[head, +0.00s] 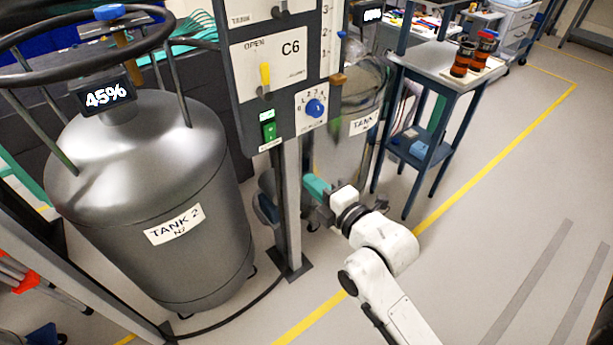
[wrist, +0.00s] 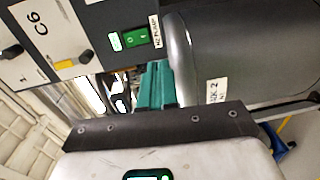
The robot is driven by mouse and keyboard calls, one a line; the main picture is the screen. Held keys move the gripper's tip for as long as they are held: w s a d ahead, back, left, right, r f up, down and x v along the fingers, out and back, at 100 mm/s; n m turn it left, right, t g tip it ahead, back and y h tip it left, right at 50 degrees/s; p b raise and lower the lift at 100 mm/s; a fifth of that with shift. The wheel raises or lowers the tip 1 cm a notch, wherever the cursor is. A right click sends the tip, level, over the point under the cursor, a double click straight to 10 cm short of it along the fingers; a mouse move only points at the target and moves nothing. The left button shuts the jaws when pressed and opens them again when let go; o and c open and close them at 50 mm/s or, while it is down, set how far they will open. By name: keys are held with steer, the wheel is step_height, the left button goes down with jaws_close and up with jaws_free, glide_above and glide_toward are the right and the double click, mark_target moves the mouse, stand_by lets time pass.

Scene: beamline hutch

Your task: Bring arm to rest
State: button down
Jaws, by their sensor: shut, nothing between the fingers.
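My gripper (head: 315,186) has teal fingers and is at the end of my white arm, just right of the panel's post in the head view. In the wrist view the teal fingers of my gripper (wrist: 154,82) lie side by side, shut and empty. They point toward the gap between the control panel (wrist: 60,50) and the grey tank marked TANK 2 (wrist: 240,60). My arm reaches up from the bottom of the head view. Whether the fingertips touch anything is hard to tell in the head view.
The control panel (head: 264,70) with a green switch (head: 268,130) and blue knob (head: 315,108) stands close to my gripper. TANK 2 (head: 150,180) is left of it. A blue-framed stand (head: 447,68) holds dark red-orange jars (head: 463,58). The floor (head: 480,220) at right is clear.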

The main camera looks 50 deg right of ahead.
steer(key=shift+s, duration=0.1)
stand_by(0.6)
steer(key=s+a+f+m+g+y+p, duration=0.3)
steer(key=s+a+f+m+g+y, duration=0.1)
steer(key=s+a+f+m+g, duration=0.7)
steer(key=s+f+m+g, duration=0.2)
steer(key=s+m+g, duration=0.2)
steer(key=s, duration=0.2)
steer(key=shift+s+a+f+p, duration=0.15)
steer(key=shift+s+a+p, duration=0.15)
steer(key=shift+s, duration=0.05)
